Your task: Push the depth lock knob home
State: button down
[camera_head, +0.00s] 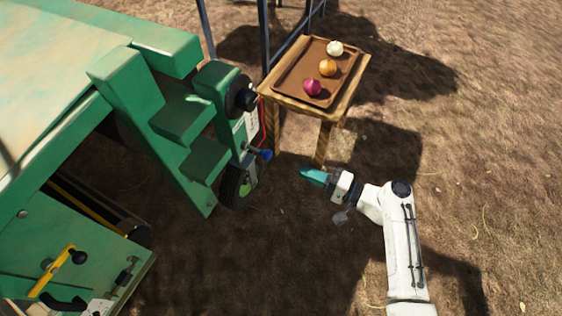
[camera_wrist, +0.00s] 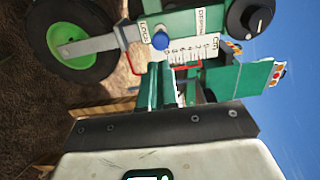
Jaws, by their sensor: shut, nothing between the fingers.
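The depth lock knob (camera_head: 265,155) is a blue knob sticking out from the green machine's side, just above the small wheel in the head view. In the wrist view the blue knob (camera_wrist: 161,41) sits beside a plate lettered LOCK and a scale lettered DEPTH CM (camera_wrist: 193,51). My gripper (camera_head: 304,171) is to the right of the knob, with a visible gap between them. Its teal fingers are shut and empty and point towards the machine. In the wrist view the fingertips (camera_wrist: 160,66) appear just below the knob. How far the knob is pushed in is unclear.
A black handwheel (camera_head: 240,95) stands above the knob. A wheel with a green hub (camera_wrist: 72,42) is beside the lock plate. A wooden table (camera_head: 362,67) holds a tray (camera_head: 292,75) with three onions. Bare ground lies around my arm.

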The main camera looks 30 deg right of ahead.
aim_at(271, 157)
jog(key=b+x, duration=0.2)
jog(key=x, duration=0.6)
jog(key=shift+w+a, duration=0.15)
jog(key=shift+w, duration=0.05)
jog(key=b+x, duration=0.1)
jog(key=x, duration=0.2)
jog(key=shift+w+a, duration=0.15)
jog(key=shift+w, duration=0.05)
jog(key=shift+r, duration=0.1)
